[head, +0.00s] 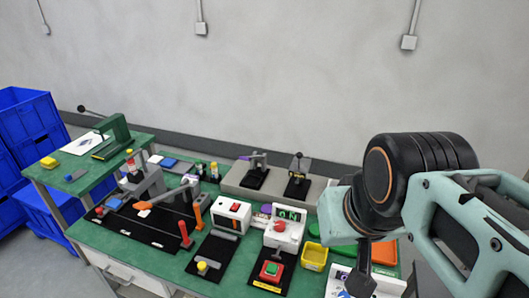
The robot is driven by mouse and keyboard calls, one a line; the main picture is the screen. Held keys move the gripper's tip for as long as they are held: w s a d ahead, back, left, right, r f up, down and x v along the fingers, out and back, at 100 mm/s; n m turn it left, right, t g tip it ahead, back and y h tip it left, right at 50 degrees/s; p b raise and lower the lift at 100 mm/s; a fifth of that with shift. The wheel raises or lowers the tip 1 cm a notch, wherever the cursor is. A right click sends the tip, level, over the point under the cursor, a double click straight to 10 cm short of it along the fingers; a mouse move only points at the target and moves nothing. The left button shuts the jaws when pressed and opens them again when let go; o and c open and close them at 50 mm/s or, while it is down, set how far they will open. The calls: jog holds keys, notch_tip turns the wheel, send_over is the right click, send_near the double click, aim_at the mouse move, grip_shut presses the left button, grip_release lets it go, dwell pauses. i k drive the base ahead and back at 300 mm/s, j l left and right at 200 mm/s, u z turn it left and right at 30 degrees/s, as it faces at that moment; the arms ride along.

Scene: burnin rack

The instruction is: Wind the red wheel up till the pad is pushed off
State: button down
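A small red round part (280,226) shows on the front of a white device below a green-lit display (290,214). I cannot tell whether it is the red wheel. I cannot make out which thing is the pad. My arm fills the right side of the head view. The dark end of my gripper (361,278) points down over the bench's right end, to the right of the yellow bin and apart from the red part. Its fingers are too small and overlapped to tell open from shut, and I see nothing held in it.
A green bench (150,254) carries a black plate with a grey lever fixture and red handles (184,235). A red and green button box (271,270), a yellow bin (314,257) and toggle clamps (298,175) stand around. Blue crates (28,125) are stacked at far left.

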aim_at(279, 226)
jog(key=k+j+z, duration=0.1)
jog(key=j+z, duration=0.15)
jog(key=j, duration=0.4)
jog(key=i+j, duration=0.15)
jog(key=j, duration=0.15)
jog(key=i+j+z, duration=0.1)
jog(key=j, duration=0.25)
jog(key=k+j+u, duration=0.2)
jog(key=k+u, duration=0.15)
jog(key=i+l+z, duration=0.15)
jog(key=i+z, duration=0.2)
jog(key=i, duration=0.05)
